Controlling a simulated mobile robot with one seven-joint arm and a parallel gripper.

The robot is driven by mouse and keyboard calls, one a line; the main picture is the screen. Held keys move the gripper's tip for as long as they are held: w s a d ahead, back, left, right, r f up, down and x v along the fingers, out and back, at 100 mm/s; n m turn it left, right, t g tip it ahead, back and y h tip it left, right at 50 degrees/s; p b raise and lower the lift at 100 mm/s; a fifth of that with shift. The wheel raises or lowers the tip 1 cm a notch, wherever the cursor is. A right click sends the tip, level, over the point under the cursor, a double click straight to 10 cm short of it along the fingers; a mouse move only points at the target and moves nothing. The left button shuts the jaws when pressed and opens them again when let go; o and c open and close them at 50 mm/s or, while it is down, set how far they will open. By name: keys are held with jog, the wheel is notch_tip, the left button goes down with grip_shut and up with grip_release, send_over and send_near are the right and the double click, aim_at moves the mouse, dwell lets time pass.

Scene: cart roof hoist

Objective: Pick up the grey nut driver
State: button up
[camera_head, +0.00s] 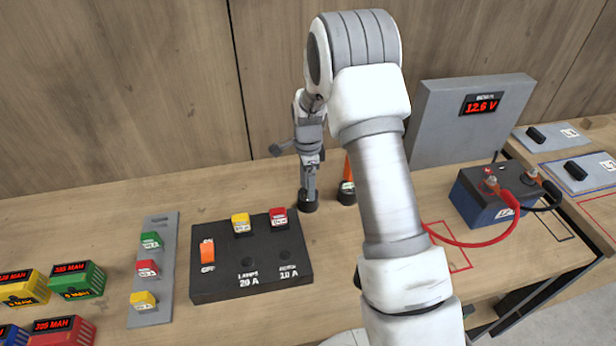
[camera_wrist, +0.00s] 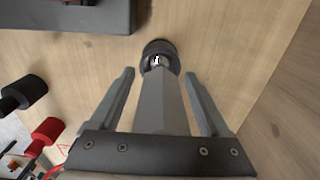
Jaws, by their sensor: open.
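The grey nut driver (camera_wrist: 160,105) stands in a round black holder (camera_wrist: 160,48). In the head view its holder (camera_head: 307,207) is on the bench behind the fuse panel. My gripper (camera_wrist: 159,76) is open, with one finger on each side of the grey handle. Gaps show between the handle and both fingers in the wrist view. In the head view my gripper (camera_head: 310,165) points down over the driver and hides much of it.
An orange-handled tool (camera_head: 347,168) stands just right of the driver, partly hidden by my arm. The black fuse panel (camera_head: 250,262) is in front. A grey meter box (camera_head: 440,125) and a battery (camera_head: 480,205) with red and black leads are on the right. A wooden wall rises behind.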

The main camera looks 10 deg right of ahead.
grip_shut()
dwell(1.3)
